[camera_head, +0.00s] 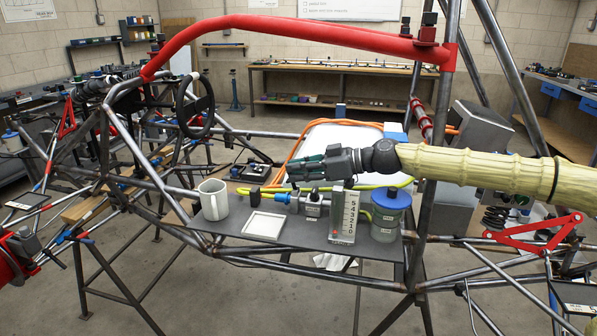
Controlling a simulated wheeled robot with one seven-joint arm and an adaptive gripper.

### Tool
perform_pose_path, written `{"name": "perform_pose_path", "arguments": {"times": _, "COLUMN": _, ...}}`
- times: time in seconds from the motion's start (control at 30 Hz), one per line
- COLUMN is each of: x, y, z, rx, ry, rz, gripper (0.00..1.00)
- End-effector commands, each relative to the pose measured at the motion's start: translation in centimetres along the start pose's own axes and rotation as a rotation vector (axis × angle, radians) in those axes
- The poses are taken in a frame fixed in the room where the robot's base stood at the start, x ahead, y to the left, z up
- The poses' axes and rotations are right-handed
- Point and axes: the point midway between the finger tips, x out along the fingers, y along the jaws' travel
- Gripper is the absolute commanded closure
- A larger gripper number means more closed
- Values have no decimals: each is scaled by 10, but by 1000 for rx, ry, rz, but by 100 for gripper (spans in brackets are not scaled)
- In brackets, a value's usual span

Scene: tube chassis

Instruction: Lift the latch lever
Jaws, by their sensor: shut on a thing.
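My gripper (293,172) comes in from the right, its dark green fingers pointing left above the grey shelf (240,240). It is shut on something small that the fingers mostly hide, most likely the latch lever. The lever's own outline cannot be made out at this size. Just below the gripper are a small grey fitting block (313,206) and a blue connector (281,198) on the shelf. An upright plate with the numbers 5 to 0 (344,217) stands just right of the block, under my gripper's body.
A grey mug (213,200) and a white square tray (264,225) stand left on the shelf. A blue-lidded can (390,217) stands right. A yellow hose (372,188) runs behind. Chassis tubes surround the shelf, with a red bar (290,25) above and an upright tube (425,190) beneath my arm.

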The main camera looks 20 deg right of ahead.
Motion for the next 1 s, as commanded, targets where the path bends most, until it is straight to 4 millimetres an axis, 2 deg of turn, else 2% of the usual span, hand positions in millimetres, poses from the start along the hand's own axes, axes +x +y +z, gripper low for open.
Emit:
{"name": "perform_pose_path", "arguments": {"times": 0.03, "x": -1, "y": 2, "z": -2, "rx": -1, "ry": 3, "rz": 4, "gripper": 100}}
{"name": "perform_pose_path", "arguments": {"times": 0.07, "x": -1, "y": 2, "z": -2, "rx": -1, "ry": 3, "rz": 4, "gripper": 88}}
{"name": "perform_pose_path", "arguments": {"times": 0.1, "x": -1, "y": 2, "z": -2, "rx": -1, "ry": 3, "rz": 4, "gripper": 80}}
{"name": "perform_pose_path", "arguments": {"times": 0.17, "x": -1, "y": 2, "z": -2, "rx": -1, "ry": 2, "rz": 4, "gripper": 69}}
{"name": "perform_pose_path", "arguments": {"times": 0.2, "x": -1, "y": 1, "z": -2, "rx": -1, "ry": 2, "rz": 3, "gripper": 68}}
{"name": "perform_pose_path", "arguments": {"times": 0.47, "x": 0, "y": 1, "z": -1, "rx": -1, "ry": 1, "rz": 1, "gripper": 68}}
{"name": "perform_pose_path", "arguments": {"times": 0.63, "x": -8, "y": 1, "z": -1, "rx": -2, "ry": 1, "rz": 1, "gripper": 68}}
{"name": "perform_pose_path", "arguments": {"times": 1.0, "x": -56, "y": 2, "z": -1, "rx": -1, "ry": 4, "rz": 4, "gripper": 68}}
